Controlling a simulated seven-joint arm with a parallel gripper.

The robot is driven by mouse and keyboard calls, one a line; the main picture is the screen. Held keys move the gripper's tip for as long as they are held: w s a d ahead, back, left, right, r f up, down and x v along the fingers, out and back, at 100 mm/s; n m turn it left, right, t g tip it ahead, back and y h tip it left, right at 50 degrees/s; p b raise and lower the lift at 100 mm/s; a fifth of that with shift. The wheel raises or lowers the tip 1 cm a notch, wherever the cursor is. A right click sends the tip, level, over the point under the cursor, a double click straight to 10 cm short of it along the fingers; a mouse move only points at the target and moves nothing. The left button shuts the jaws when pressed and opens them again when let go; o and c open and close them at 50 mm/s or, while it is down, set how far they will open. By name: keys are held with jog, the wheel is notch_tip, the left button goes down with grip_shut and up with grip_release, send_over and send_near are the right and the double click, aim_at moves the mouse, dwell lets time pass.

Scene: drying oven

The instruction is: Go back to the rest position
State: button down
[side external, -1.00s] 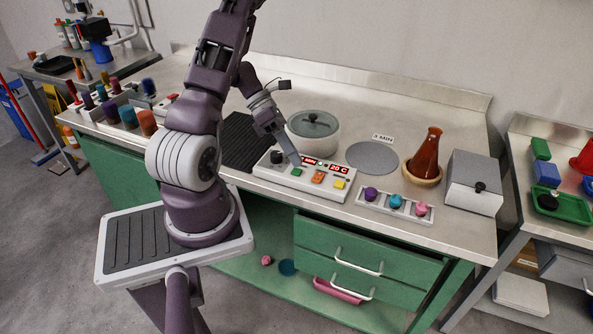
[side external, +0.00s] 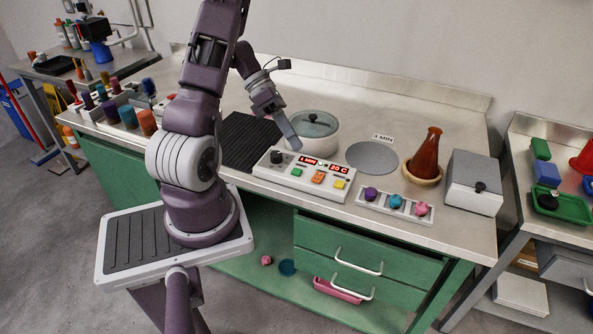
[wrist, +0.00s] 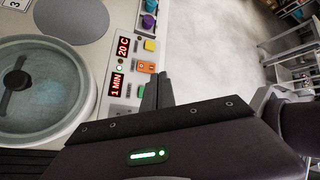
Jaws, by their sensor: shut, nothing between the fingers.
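My gripper (side external: 293,143) is shut and empty. It hangs above the back edge of the white control panel (side external: 330,183), in front of the glass-lidded round pot (side external: 317,124), apart from the panel. In the wrist view the closed fingers (wrist: 156,90) point toward the panel (wrist: 127,72) near its green button (wrist: 141,90). The panel has a black knob, red displays reading 1 MIN and 20 C, and green, orange and yellow buttons. The pot's lid (wrist: 35,85) fills the left of the wrist view.
A dark ribbed mat (side external: 250,143) lies left of the pot. A grey disc (side external: 372,157), a brown flask (side external: 427,153) in a wooden ring, a grey box (side external: 474,182) and a rack of coloured knobs (side external: 394,205) stand to the right. The back of the bench is clear.

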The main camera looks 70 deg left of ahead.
dwell(0.4)
jog(key=d+r+m+g+y, duration=0.3)
jog(key=d+r+m, duration=0.9)
jog(key=d+m, duration=0.3)
jog(key=s+d+r+m+t+y, duration=0.2)
jog(key=s+d+r+m, duration=0.1)
jog(key=m, duration=0.5)
jog(key=s+d+r+m+t+y, duration=0.2)
jog(key=s+m, duration=0.4)
jog(key=m, duration=0.3)
jog(key=shift+d+r+y, duration=0.4)
jog(key=shift+d+y, duration=0.2)
jog(key=shift+d, duration=0.5)
